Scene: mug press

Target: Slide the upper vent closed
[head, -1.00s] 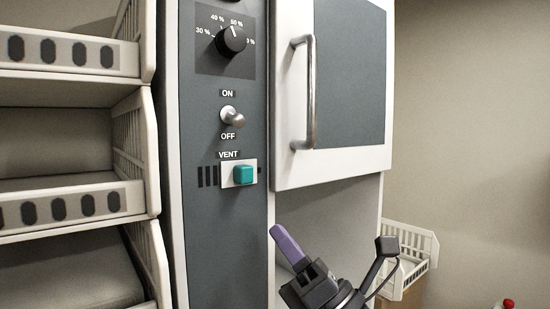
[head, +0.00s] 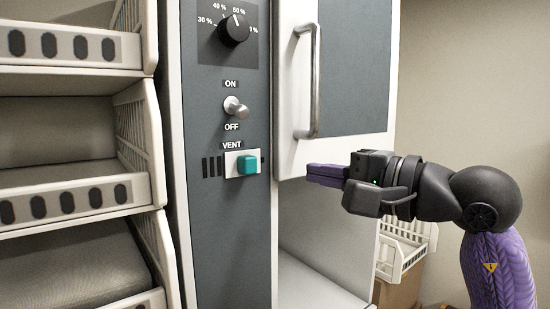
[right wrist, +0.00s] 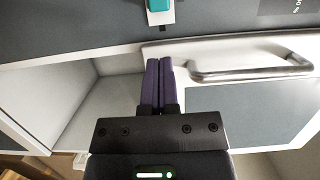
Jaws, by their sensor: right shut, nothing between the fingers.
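The vent slider is a white plate with a teal knob (head: 248,164) on the grey control panel, under the word VENT. Dark slots show at the plate's left, and a small dark bit shows at its right. My right gripper (head: 310,175) is shut and empty, its purple fingers pointing left toward the knob. In the head view its tips are to the right of the knob and apart from it. In the right wrist view the closed fingers (right wrist: 159,66) point up the picture toward the teal knob (right wrist: 158,5), which is cut by the top edge. My left gripper does not show.
A cabinet door with a metal handle (head: 308,80) is just above my right gripper. The ON/OFF toggle (head: 235,107) and round dial (head: 234,29) are above the vent. White bins (head: 75,190) stand at left. An open recess (head: 320,240) lies below the door.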

